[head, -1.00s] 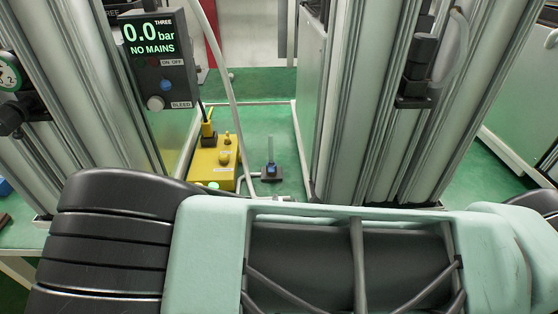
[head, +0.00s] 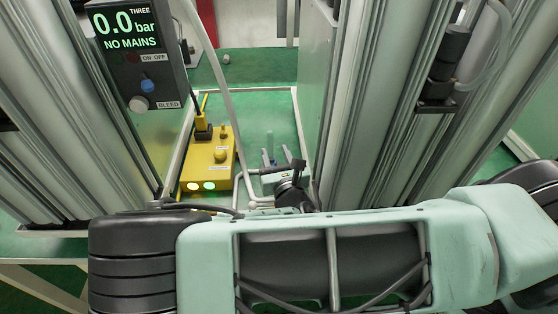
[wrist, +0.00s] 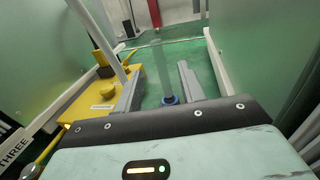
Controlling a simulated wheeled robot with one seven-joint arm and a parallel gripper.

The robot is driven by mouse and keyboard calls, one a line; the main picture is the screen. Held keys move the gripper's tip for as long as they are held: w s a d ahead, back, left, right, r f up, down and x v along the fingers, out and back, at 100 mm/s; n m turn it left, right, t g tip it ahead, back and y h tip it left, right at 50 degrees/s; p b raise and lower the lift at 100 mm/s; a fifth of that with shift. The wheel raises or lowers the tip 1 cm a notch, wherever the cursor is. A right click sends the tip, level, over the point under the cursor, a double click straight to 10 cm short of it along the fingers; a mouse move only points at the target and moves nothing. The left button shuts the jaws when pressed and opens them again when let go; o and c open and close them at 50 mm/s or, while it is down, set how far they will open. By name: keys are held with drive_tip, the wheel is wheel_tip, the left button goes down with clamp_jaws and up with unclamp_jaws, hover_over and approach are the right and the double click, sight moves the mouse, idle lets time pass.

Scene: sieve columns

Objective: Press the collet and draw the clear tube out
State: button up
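The clear tube (head: 270,140) stands upright in the gap between the columns, and it also shows in the wrist view (wrist: 161,62). In the wrist view one finger is left of the tube and one right, with gaps on both sides. I see no contact.
A yellow box (head: 207,165) with two lit lamps stands just left of my gripper. A panel (head: 138,50) marked THREE reads 0.0 bar, NO MAINS. A pale hose (head: 217,70) hangs between. Metal columns (head: 378,100) close in on both sides. Green floor lies behind.

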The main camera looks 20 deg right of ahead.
sight(271, 142)
drive_tip(key=w, duration=0.2)
drive_tip(key=w+p, duration=0.1)
drive_tip(key=w, duration=0.2)
drive_tip(key=w+d, duration=0.1)
drive_tip(key=w, duration=0.2)
clamp_jaws()
